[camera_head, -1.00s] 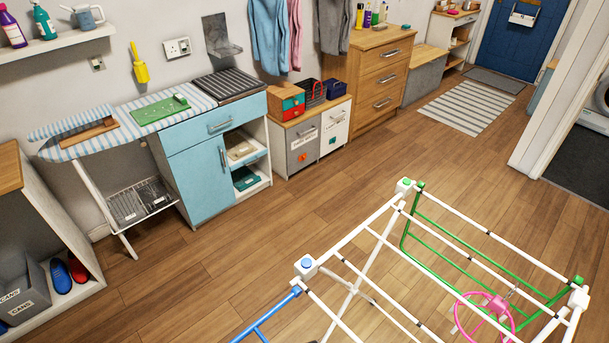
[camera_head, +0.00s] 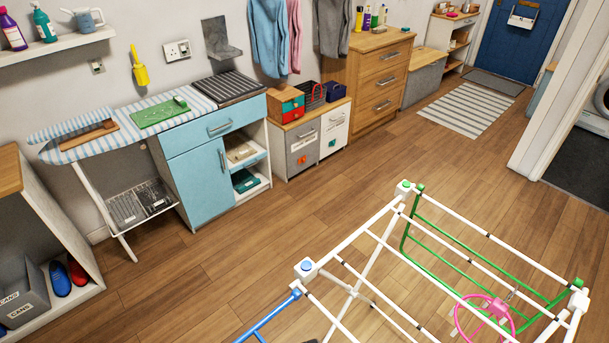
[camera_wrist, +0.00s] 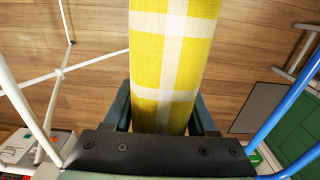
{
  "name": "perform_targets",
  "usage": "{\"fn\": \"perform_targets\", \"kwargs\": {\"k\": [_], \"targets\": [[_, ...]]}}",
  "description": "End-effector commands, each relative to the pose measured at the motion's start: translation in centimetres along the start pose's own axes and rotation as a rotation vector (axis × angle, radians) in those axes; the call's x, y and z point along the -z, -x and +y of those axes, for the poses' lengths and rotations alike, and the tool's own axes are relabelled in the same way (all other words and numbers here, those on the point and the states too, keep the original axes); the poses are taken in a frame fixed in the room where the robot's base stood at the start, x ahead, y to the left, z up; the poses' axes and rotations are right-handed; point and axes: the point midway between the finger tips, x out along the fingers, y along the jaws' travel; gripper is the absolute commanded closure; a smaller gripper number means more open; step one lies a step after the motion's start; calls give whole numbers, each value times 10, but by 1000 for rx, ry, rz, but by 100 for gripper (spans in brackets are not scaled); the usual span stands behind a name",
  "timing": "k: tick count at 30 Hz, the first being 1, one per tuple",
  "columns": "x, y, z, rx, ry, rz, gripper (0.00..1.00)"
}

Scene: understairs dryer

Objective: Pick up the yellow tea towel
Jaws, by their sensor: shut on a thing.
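The yellow tea towel (camera_wrist: 172,60) shows in the wrist view as a yellow and white checked cloth, rolled or bunched into a thick upright shape. Its upper end runs out of the top of the picture. My gripper (camera_wrist: 163,118) is shut on it, with a dark finger on each side of the cloth. The fingertips are partly hidden by the cloth. Neither the towel nor the gripper can be made out in the head view.
A white, green and blue drying rack (camera_head: 365,262) stands at the front right; its white and blue bars (camera_wrist: 292,112) flank my gripper in the wrist view. A pink ring (camera_head: 485,318) hangs on the rack. Blue cabinet (camera_head: 198,185) and ironing board stand behind. Open floor (camera_head: 370,165) lies between.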

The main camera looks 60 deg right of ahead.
Motion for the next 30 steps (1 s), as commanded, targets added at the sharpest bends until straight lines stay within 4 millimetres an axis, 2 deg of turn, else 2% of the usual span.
{"fn": "perform_targets", "kwargs": {"k": [21,30], "targets": [[0,144,0,1,0,0,100],[0,160,0,1,-1,-1,100]]}}
